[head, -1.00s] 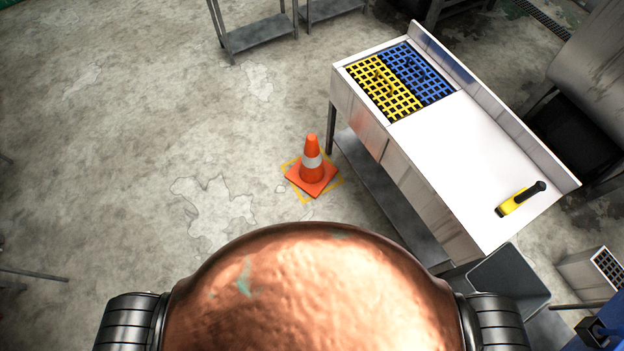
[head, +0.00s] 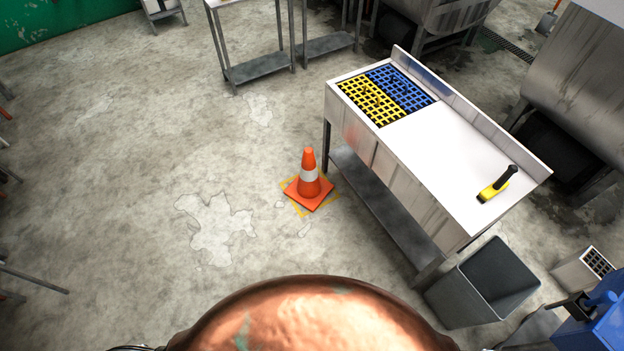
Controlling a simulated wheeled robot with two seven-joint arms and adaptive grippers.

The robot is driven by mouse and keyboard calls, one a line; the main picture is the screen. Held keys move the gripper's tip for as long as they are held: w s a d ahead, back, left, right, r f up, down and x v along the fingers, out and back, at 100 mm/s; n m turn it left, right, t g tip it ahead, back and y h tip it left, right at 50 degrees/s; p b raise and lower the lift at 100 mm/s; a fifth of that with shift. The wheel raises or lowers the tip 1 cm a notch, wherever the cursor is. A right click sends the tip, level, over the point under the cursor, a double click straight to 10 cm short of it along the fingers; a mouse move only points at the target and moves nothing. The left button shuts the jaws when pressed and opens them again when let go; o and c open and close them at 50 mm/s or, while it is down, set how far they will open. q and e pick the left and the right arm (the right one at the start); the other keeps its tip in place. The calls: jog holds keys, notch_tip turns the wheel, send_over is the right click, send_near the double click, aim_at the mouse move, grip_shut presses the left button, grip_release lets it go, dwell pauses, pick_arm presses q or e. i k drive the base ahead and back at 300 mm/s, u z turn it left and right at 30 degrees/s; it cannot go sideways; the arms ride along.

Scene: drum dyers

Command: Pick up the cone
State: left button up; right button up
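An orange cone (head: 309,184) with a white band and a square orange base stands upright on the concrete floor. It is near the middle of the head view, just left of the white workbench. A yellow marked outline (head: 294,207) on the floor shows around its base. Neither of my grippers is in view, so where they are relative to the cone cannot be seen.
The white workbench (head: 455,165) carries a yellow grid (head: 372,101), a blue grid (head: 402,87) and a yellow-black tool (head: 497,187). A grey bin (head: 490,283) stands by its near end. Metal tables (head: 262,66) stand at the back. The floor left of the cone is clear.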

aim_at(309, 189)
jog(key=u, duration=0.25)
jog(key=i, duration=0.55)
jog(key=u, duration=0.55)
